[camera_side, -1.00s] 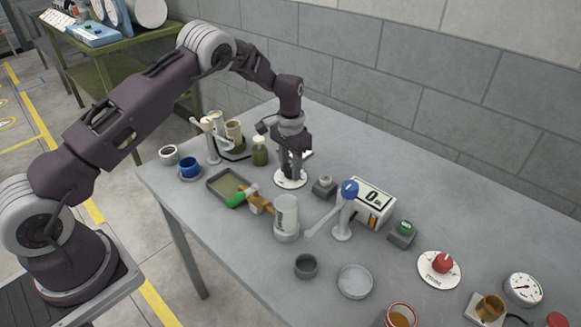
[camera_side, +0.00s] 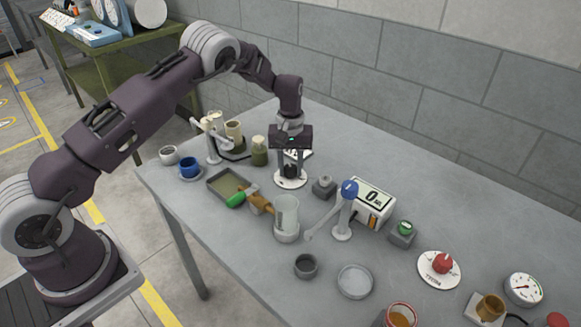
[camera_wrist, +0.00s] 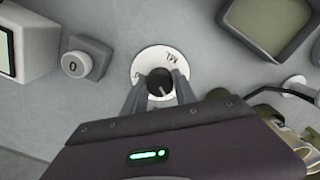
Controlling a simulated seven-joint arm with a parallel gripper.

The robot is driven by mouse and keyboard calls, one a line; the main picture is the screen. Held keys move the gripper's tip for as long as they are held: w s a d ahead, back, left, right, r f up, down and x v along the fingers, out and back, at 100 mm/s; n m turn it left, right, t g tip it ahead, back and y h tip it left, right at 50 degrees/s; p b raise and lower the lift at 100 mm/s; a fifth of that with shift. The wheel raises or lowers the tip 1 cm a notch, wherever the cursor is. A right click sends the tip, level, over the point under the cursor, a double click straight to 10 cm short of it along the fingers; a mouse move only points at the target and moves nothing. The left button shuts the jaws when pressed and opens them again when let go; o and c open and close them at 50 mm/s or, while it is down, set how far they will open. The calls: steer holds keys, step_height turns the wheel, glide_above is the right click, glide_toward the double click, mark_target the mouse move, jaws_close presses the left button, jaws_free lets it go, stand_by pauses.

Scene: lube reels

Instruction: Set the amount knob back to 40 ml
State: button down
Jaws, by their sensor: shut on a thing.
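The amount knob is a black knob (camera_wrist: 160,83) with a pale pointer line, on a round white dial (camera_wrist: 148,59) with dark markings. In the side view the white dial (camera_side: 283,184) lies on the grey table with the black knob (camera_side: 291,171) on it. My gripper (camera_wrist: 158,88) is over the dial, its two fingers on either side of the knob and shut on it. The fingers and gripper body hide the near part of the dial in the wrist view. The dial's numbers are too small to read surely.
A clear beaker (camera_side: 286,216) stands in front.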

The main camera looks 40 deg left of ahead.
steer(key=shift+n, duration=0.5)
steer(key=shift+r, duration=0.1)
steer(key=c, duration=1)
jaws_free()
